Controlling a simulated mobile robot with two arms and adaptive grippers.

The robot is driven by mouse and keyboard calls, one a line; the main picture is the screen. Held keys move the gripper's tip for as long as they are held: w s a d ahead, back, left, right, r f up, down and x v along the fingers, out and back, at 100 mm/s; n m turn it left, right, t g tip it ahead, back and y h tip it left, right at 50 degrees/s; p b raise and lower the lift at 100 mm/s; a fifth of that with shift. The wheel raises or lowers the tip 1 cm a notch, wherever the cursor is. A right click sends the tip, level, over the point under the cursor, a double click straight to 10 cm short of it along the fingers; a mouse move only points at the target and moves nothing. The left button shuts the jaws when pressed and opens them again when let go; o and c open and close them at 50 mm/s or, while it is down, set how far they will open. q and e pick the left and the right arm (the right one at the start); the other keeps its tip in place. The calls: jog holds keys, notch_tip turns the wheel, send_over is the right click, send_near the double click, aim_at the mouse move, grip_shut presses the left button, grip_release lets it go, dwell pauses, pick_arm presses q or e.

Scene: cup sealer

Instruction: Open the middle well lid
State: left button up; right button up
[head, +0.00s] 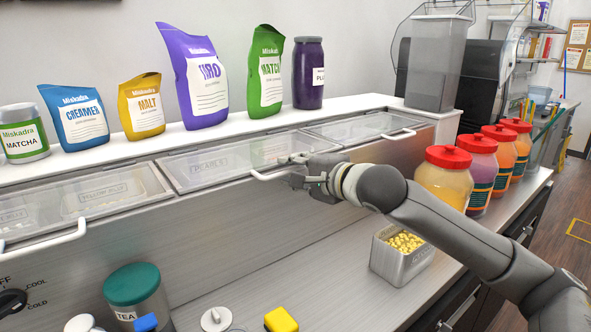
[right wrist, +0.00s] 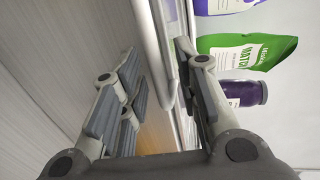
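The middle well lid (head: 215,162) is a clear panel in a pale frame, lying closed over its well, with PEARLS lettering showing through. Its white bar handle (head: 268,176) is at the front edge. My right gripper (head: 291,170) is at the right end of this handle, partly covering it. In the right wrist view the fingers (right wrist: 160,92) are spread apart, with a pale bar (right wrist: 153,50) running between them. I cannot tell whether a finger touches the handle. My left gripper is not in view.
Closed lids lie on the left (head: 95,195) and right (head: 355,126). Bags and jars stand on the shelf behind, including a purple bag (head: 200,85) and a green bag (head: 266,75). Red-lidded jars (head: 445,178) and a metal tub (head: 388,258) stand right. The steel front counter is partly clear.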

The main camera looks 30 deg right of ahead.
grip_shut()
jog(key=w+a+r+g+p, duration=0.1)
jog(key=w+r+p, duration=0.2)
jog(key=r+p, duration=0.6)
jog(key=w+r+p, duration=0.3)
jog(key=r+p, duration=0.5)
jog(key=p, duration=0.4)
jog(key=w+a+r+p, duration=0.1)
jog(key=w+r, duration=0.2)
jog(key=w, duration=0.7)
jog(key=w+a+r+p, duration=0.2)
jog(key=w+r, duration=0.2)
jog(key=w, duration=0.7)
jog(key=shift+w, duration=0.35)
